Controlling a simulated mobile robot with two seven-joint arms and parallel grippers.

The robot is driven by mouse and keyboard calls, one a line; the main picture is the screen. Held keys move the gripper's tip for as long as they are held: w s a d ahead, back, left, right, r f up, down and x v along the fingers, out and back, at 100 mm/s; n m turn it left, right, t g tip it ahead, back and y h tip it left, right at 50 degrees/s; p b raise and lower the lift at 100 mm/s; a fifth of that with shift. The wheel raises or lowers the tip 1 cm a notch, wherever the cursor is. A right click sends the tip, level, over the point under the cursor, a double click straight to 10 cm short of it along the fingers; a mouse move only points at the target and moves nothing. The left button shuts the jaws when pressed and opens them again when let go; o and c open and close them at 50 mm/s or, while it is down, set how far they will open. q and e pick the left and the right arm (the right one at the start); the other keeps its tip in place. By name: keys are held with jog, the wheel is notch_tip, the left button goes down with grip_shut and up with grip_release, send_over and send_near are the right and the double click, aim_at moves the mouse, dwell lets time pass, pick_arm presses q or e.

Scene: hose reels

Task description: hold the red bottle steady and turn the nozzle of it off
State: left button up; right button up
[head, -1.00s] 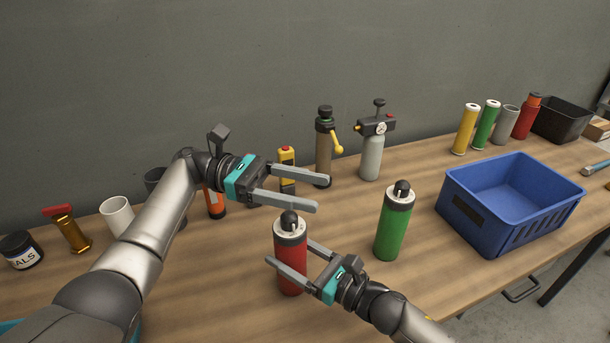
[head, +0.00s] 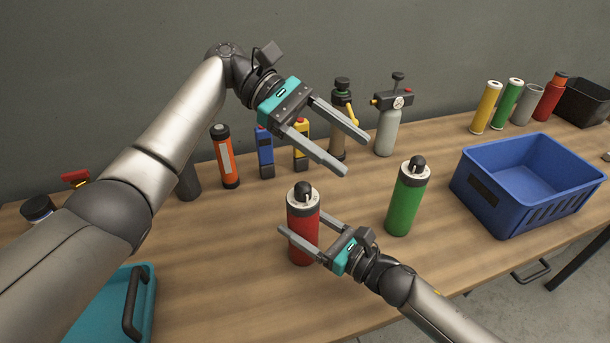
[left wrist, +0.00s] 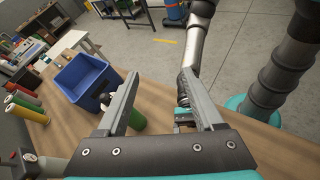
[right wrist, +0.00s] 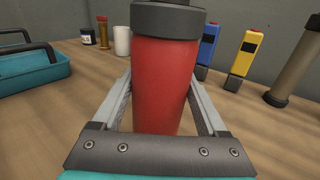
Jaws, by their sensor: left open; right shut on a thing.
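The red bottle (head: 303,223) stands upright on the table, with a black nozzle (head: 303,191) on its pale top. My right gripper (head: 302,227) is shut on the bottle's body, one finger on each side; the right wrist view shows the red body (right wrist: 165,85) between the fingers, its nozzle out of frame. My left gripper (head: 356,155) is open and empty, above and to the right of the nozzle in the head view, apart from it. The left wrist view shows its spread fingers (left wrist: 160,90) with nothing between them; the red bottle is not visible there.
A green bottle (head: 405,205) with a similar top stands to the right of the red one. A blue bin (head: 490,200) is further right. Behind stand an orange cylinder (head: 226,160) and a grey bottle (head: 387,133). A teal tray (head: 142,300) is at front left.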

pick_arm(q)
jog(key=m+t+y, duration=0.1)
jog(key=m+y, duration=0.2)
jog(key=y, duration=0.1)
jog(key=m+t+y, duration=0.4)
jog(key=t+y, duration=0.2)
jog(key=y, duration=0.2)
send_near(303, 186)
jog(key=shift+m, duration=0.3)
jog(key=f, duration=0.9)
jog(key=shift+w+a+f, duration=0.1)
jog(key=shift+w+a, duration=0.05)
jog(key=shift+w, duration=0.05)
grip_shut()
